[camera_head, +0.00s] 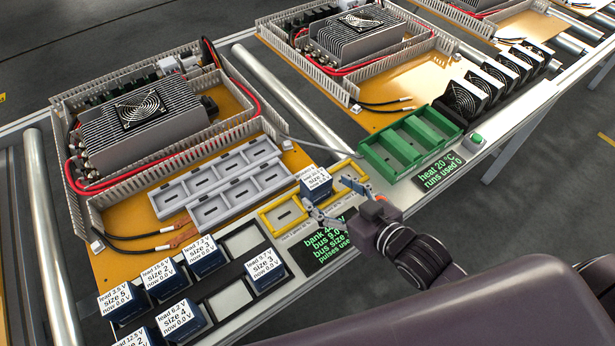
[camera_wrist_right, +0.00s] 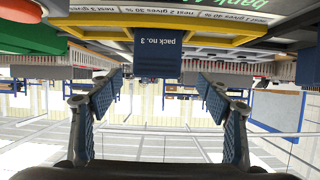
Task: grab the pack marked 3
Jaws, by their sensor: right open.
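The pack marked 3 (camera_wrist_right: 161,52) is a dark blue block labelled "pack no. 3" upside down in the right wrist view. In the head view it appears to be the blue block with a white label top (camera_head: 315,182), standing in the yellow frame (camera_head: 278,222). My right gripper (camera_head: 331,197) is open just in front of this block, one finger toward each side. In the right wrist view its blue fingers (camera_wrist_right: 158,88) are spread, with the pack ahead between them and no contact visible. My left gripper is not in view.
Several blue packs (camera_head: 205,256) stand in a dark rack at lower left. A grey slotted tray (camera_head: 222,184) lies behind the yellow frame. A green tray (camera_head: 412,142) stands to its right. A black display (camera_head: 332,240) lies close in front.

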